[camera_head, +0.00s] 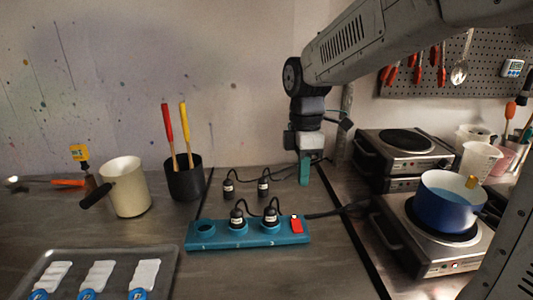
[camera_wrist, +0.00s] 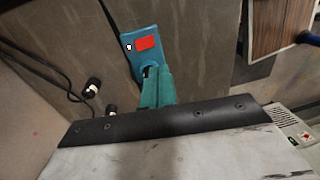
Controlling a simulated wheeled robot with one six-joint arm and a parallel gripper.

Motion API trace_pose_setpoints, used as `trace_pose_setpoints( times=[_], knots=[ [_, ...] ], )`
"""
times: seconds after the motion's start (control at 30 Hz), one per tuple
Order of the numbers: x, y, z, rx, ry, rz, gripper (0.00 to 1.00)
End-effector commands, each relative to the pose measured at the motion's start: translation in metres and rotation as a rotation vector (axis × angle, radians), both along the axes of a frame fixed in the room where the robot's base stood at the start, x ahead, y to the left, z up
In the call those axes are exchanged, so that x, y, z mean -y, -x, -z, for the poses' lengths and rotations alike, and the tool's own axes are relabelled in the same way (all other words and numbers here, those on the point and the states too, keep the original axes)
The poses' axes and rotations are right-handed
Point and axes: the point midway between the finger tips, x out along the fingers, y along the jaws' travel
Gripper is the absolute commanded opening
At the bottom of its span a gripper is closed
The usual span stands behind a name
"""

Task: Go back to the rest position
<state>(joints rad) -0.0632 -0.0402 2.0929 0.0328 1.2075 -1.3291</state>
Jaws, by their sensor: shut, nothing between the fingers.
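My gripper (camera_head: 304,174) hangs pointing down from my arm, above the back right part of the bench in the head view. Its teal fingers are together with nothing between them. In the wrist view the gripper (camera_wrist: 155,85) shows its teal fingers in front of the power strip's end. The teal power strip (camera_head: 205,238) lies on the bench to the front left of my gripper, with a red switch (camera_head: 296,225) at its right end. Two black plugs sit in the strip, and two other plugs (camera_head: 263,188) lie loose behind it.
At right, a blue pot (camera_head: 449,207) stands on a hot plate (camera_head: 440,258), with another hot plate (camera_head: 405,142) behind. At left are a cream pot (camera_head: 124,187), a black holder (camera_head: 185,183) and a metal tray (camera_head: 165,256). Tools hang on a pegboard (camera_head: 490,78).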

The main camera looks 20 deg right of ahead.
Motion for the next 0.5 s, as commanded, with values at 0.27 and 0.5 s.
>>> trace_pose_setpoints(
  times=[0.27, 0.5],
  knots=[
    [0.001, 0.005, 0.005, -0.020, 0.028, 0.196, 0.00],
    [0.012, 0.073, 0.003, -0.025, 0.107, 0.745, 0.00]
  ],
)
